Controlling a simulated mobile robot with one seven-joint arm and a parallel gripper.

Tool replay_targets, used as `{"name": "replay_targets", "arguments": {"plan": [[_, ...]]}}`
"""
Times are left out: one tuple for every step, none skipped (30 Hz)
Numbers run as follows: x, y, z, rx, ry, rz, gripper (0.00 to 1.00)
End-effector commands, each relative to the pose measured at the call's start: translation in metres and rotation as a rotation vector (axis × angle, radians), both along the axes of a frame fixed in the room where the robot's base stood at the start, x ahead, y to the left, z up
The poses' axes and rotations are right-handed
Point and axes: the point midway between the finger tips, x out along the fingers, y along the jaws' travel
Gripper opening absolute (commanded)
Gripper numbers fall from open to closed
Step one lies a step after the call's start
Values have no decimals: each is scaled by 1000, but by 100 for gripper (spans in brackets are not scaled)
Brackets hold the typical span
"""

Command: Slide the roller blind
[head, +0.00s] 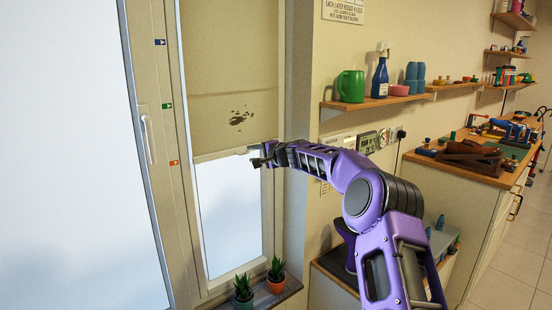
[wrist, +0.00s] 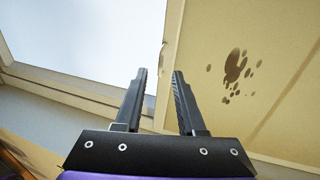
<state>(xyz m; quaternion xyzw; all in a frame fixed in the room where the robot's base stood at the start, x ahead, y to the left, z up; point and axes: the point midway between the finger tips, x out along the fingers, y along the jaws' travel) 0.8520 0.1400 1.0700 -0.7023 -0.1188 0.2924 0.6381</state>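The beige roller blind (head: 225,75) hangs over the narrow right window, with a dark stain low on its cloth. Its pale bottom bar (head: 222,154) lies about halfway down the pane, with bare glass below. My gripper (head: 262,161) is at the right end of this bar in the head view. In the wrist view my gripper (wrist: 160,72) has its two fingers apart, with nothing visible held between them. The blind (wrist: 228,50) fills the right there, and its edge with a small tab (wrist: 163,56) shows beyond the fingertips. I cannot tell whether they touch it.
Coloured arrow markers (head: 167,106) run down the frame left of the blind. A window handle (head: 148,138) is further left. Two potted plants (head: 243,288) (head: 276,270) stand on the sill below. A shelf (head: 375,101) with a green jug and spray bottle is on the right.

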Motion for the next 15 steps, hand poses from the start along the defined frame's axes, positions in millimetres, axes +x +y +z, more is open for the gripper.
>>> {"name": "replay_targets", "arguments": {"plan": [[-6,-5,3,1,0,-1,39],[-10,-7,5,0,0,-1,39],[-15,-10,6,-2,0,0,39],[-19,-13,7,1,1,-2,39],[-22,-17,9,0,0,-2,39],[-28,-20,10,0,1,-1,39],[-32,-22,12,0,0,-1,39],[-36,-25,13,-1,1,-2,39],[-42,-29,15,-2,0,-2,39],[-46,-32,16,-1,1,-2,39],[-50,-35,18,0,0,-2,39],[-56,-38,19,-1,1,-1,39],[-61,-40,21,-3,-1,0,39],[-65,-44,22,-2,0,-2,39],[-70,-48,23,-1,1,-2,39]]}}
